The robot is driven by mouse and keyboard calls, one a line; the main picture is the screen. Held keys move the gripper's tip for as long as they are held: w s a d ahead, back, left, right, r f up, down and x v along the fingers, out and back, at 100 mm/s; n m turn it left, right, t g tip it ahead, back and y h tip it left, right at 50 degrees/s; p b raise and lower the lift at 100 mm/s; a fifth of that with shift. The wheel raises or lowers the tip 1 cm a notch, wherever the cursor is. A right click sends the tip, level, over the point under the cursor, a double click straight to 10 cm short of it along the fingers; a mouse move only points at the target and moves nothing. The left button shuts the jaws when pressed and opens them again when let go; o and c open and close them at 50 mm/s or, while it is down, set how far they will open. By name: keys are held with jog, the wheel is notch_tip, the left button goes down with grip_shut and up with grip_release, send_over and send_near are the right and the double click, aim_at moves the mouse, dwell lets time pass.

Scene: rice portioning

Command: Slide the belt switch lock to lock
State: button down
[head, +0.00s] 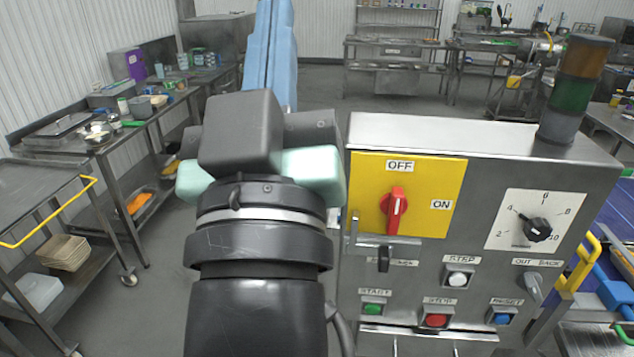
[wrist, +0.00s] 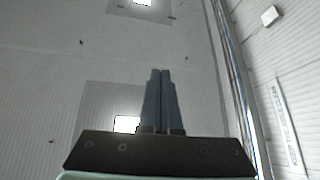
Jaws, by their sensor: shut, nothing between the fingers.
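The control box (head: 480,130) stands at the right in the head view. Its red rotary switch (head: 396,208) sits on a yellow plate between the OFF and ON labels, with its handle upright toward OFF. Below it is a metal slide bar with a small black knob (head: 384,259), which I take to be the switch lock; its label is partly hidden behind the knob. My gripper shows in the wrist view (wrist: 161,75) with its two fingers together and nothing between them.
The box also carries a numbered dial (head: 538,229), a green START button (head: 373,308), a red button (head: 436,320), a blue button (head: 502,318) and a lever (head: 533,287). A stack light (head: 572,90) stands on top. A steel cart (head: 50,180) is at the left.

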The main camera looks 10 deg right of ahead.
jog(key=w+d+f+n+g+h, duration=0.2)
jog(key=w+f+g, duration=0.1)
jog(key=f, duration=0.8)
jog(key=n+g+h, duration=0.4)
jog(key=n+g, duration=0.2)
jog(key=n, duration=0.3)
send_near(372, 252)
jog(key=v, duration=0.4)
jog(key=shift+a+r, duration=0.1)
jog(key=shift+a, duration=0.05)
jog(key=p+x, duration=0.4)
jog(key=x, duration=0.4)
jog(key=shift+w+d+r, duration=0.1)
jog(key=shift+w+d, duration=0.15)
jog(key=shift+w, duration=0.05)
jog(key=shift+w+d, duration=0.3)
jog(key=shift+w, duration=0.2)
